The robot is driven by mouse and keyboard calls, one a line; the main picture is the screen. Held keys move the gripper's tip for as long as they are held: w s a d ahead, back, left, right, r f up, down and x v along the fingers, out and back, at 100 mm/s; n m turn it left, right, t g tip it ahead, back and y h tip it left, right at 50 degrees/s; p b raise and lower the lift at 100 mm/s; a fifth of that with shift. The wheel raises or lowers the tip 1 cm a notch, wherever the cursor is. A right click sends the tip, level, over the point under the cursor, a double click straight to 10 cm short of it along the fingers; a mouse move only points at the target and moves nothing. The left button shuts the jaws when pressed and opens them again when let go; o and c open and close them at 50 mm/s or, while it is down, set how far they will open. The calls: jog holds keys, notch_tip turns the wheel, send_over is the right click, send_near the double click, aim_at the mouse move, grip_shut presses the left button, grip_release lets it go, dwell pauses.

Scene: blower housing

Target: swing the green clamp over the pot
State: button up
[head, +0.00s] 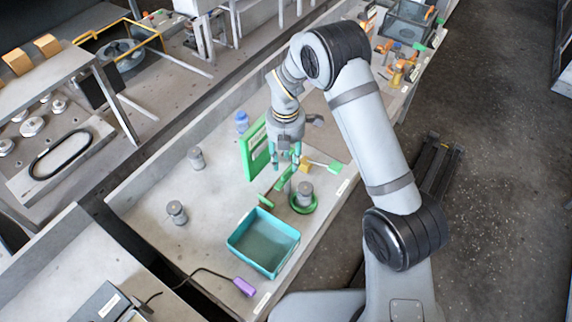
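A grey pot (305,191) stands upright in a green ring-shaped base (303,208) near the right edge of the bench. The green clamp (284,180) is just left of this pot, on a small grey post, and its bar slants beside the pot rather than over it. A smaller green piece (265,201) lies lower left of the bar; I cannot tell if it is joined to it. My gripper (286,164) points down above and behind the clamp, with its teal-tipped fingers apart and nothing visible between them. Whether a finger touches the clamp is unclear.
A green upright panel (255,150) stands close left of my gripper, with a blue-capped bottle (242,122) behind. A yellow block (305,164) and green-ended rod (328,166) are to the right. A teal bin (234,246) is in front. Two other pots (196,158) stand left.

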aim_at(287, 169)
jog(key=f, duration=0.3)
jog(key=shift+w+d+f+p, duration=0.1)
jog(key=shift+d+f+p, duration=0.15)
jog(key=shift+p, duration=0.15)
jog(key=shift+a+f, duration=0.2)
jog(key=shift+f, duration=0.1)
jog(key=shift+c, duration=0.2)
jog(key=c, duration=0.8)
grip_shut()
